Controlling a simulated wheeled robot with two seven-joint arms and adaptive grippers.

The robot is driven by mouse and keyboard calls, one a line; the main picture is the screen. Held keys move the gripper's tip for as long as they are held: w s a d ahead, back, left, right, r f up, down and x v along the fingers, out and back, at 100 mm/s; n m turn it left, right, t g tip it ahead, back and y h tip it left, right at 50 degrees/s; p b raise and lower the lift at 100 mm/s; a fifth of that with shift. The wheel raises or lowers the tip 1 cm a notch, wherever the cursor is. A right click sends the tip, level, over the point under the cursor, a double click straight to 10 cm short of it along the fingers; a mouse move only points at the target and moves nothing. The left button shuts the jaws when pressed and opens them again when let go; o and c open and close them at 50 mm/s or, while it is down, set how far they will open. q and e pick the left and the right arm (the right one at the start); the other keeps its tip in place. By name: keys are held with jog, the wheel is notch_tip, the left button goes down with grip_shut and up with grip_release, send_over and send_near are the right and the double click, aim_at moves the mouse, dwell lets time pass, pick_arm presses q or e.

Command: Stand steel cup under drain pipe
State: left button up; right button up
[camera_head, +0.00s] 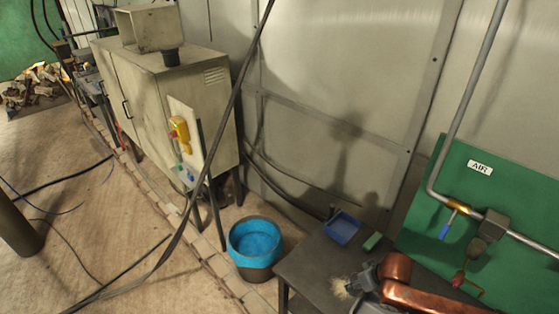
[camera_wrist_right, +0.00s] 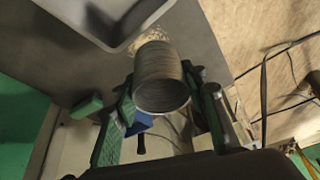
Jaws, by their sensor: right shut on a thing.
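The steel cup (camera_wrist_right: 160,80) is a grey ridged cylinder in the right wrist view. It sits between the two green-padded fingers of my right gripper (camera_wrist_right: 165,112), which is shut on it. In the head view my right gripper (camera_head: 362,284) is low over the dark bench, partly hidden by my copper-coloured arm, and I cannot make out the cup there. A grey pipe (camera_head: 467,100) runs down the green AIR panel to a brass valve with a blue handle, with a red-handled fitting (camera_head: 459,280) below. I cannot tell which part is the drain pipe. My left gripper is out of view.
The dark bench (camera_head: 306,262) carries a blue tray (camera_head: 342,229), a green block (camera_head: 372,241) and pale shavings (camera_head: 338,288). A blue bucket (camera_head: 255,242) stands on the floor to its left. In the right wrist view a grey pale-rimmed object (camera_wrist_right: 108,22) is close beyond the cup.

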pick_arm(q)
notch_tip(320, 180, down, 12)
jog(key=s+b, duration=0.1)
jog(key=b, duration=1)
pick_arm(e)
jog(key=w+a+r+m+h, duration=0.1)
jog(key=w+a+m, duration=0.1)
jog(key=a, duration=0.8)
jog(key=shift+r+m+h, duration=0.15)
jog(key=shift+m+h, duration=0.15)
jog(key=shift+m, duration=0.6)
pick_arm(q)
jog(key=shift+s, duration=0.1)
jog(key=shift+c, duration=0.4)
pick_arm(e)
jog(key=shift+d, duration=0.15)
